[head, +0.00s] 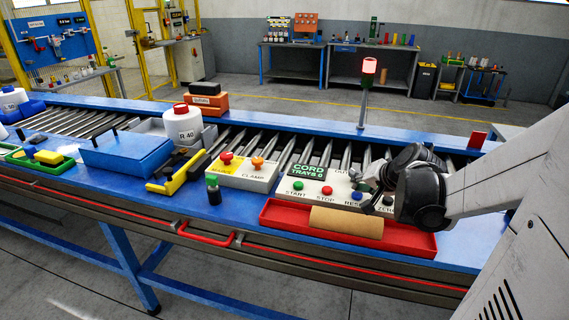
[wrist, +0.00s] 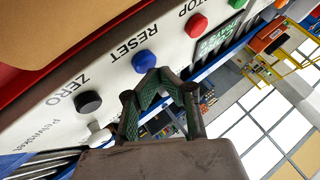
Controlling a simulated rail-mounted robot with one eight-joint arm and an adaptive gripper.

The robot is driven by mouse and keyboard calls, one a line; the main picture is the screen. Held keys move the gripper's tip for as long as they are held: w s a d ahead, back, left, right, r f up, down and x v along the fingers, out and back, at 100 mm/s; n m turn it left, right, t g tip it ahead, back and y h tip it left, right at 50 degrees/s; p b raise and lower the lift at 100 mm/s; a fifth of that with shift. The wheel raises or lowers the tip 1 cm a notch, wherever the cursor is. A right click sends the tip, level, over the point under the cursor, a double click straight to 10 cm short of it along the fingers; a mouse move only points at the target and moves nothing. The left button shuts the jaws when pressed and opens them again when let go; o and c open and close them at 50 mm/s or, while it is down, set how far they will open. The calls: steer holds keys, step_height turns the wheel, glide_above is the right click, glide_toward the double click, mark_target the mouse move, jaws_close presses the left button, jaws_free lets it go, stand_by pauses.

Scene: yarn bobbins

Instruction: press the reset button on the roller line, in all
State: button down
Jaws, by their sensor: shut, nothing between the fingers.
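The control box (head: 318,190) on the roller line carries a green START, a red STOP, a blue RESET and a black ZERO button. The blue RESET button (wrist: 145,61) is round, with its label printed beside it; in the head view the blue button (head: 356,196) sits just left of my gripper. My gripper (wrist: 161,74) is shut and empty, its fingertips close beside the blue button. I cannot tell whether they touch it. A green sign (head: 307,171) above the box reads "CORD TRAYS 0". In the head view my gripper (head: 364,182) partly covers the box's right end.
A red tray (head: 278,223) holding a brown cardboard tube (head: 346,222) lies in front of the box. The MARK and CLAMP box (head: 245,175) and a small dark bottle (head: 213,190) stand to the left.

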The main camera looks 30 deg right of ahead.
mark_target(358, 194)
steer(key=shift+f+b, duration=0.45)
steer(key=shift+f, duration=0.1)
stand_by(0.6)
steer(key=shift+r, duration=0.15)
steer(key=shift+r+p, duration=0.7)
steer(key=shift+r, duration=0.1)
steer(key=shift+r, duration=0.1)
steer(key=shift+r+p, duration=1.85)
steer(key=shift+r, duration=0.6)
